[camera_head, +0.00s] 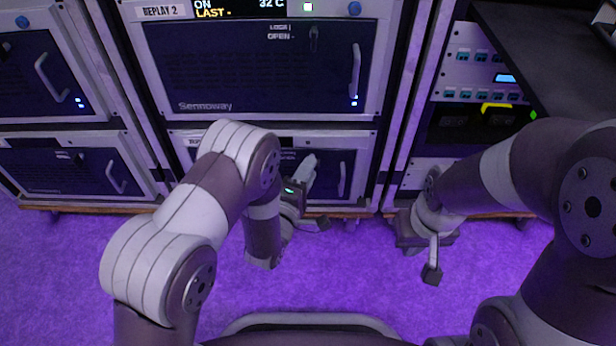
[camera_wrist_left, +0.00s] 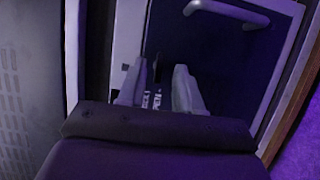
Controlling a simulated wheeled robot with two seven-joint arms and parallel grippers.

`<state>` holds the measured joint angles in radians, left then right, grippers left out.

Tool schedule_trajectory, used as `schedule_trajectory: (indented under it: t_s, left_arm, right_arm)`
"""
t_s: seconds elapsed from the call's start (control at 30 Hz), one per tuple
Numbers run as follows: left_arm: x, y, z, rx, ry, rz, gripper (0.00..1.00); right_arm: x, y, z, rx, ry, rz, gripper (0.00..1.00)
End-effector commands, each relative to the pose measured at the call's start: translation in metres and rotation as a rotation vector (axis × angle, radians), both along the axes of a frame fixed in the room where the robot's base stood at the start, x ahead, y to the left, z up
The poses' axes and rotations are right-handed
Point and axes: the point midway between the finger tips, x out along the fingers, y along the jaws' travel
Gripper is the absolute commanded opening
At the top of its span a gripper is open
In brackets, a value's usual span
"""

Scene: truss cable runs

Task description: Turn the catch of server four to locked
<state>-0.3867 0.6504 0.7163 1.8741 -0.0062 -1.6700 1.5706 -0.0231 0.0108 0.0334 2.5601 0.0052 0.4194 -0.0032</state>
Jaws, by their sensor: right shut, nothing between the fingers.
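My left gripper (camera_head: 306,172) is in front of the lower middle server unit (camera_head: 328,168), whose label is mostly hidden by my arm. In the left wrist view its two fingers (camera_wrist_left: 160,88) are apart, pointing at the dark door (camera_wrist_left: 215,50) of that unit. A small dark catch (camera_wrist_left: 156,63) shows between and just beyond the fingertips, with white lettering beside it; I cannot tell which way it is turned or whether a finger touches it.
Above is a large unit labelled Replay 2 (camera_head: 262,60), with its own catch (camera_head: 313,38) and handle (camera_head: 355,72). More units (camera_head: 75,165) stand at the left. A rack with cable ports (camera_head: 480,70) and a dark shelf (camera_head: 550,50) stand at the right. Purple carpet (camera_head: 60,270) is clear.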

Motion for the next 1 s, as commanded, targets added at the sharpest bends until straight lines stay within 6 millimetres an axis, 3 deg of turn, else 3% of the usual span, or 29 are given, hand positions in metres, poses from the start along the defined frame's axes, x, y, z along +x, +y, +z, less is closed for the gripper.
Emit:
schedule_trajectory:
  t_s: [0.33, 0.37, 0.43, 0.47, 0.77, 1.0]
  left_arm:
    - [0.006, -0.002, 0.001, 0.0, 0.0, 0.0, 0.34]
    - [0.006, -0.002, 0.001, 0.0, 0.0, 0.0, 0.28]
    - [0.006, -0.002, 0.001, 0.0, 0.0, 0.0, 0.05]
    - [0.006, -0.002, 0.001, 0.0, 0.0, 0.0, 0.0]
    - [0.006, -0.002, 0.002, 0.013, 0.0, 0.0, 0.0]
    - [0.005, -0.002, 0.007, 0.11, 0.002, 0.0, 0.0]
  right_arm:
    - [0.0, 0.0, -0.002, 0.0, 0.0, 0.0, 0.0]
    - [0.0, 0.0, -0.002, 0.0, 0.0, 0.0, 0.0]
    - [0.0, 0.0, -0.002, 0.0, 0.0, 0.0, 0.0]
    - [0.0, 0.0, -0.002, 0.0, 0.0, 0.0, 0.0]
    - [0.0, 0.0, 0.001, 0.0, 0.0, 0.0, 0.0]
    - [0.0, 0.0, 0.02, 0.0, 0.0, 0.0, 0.0]
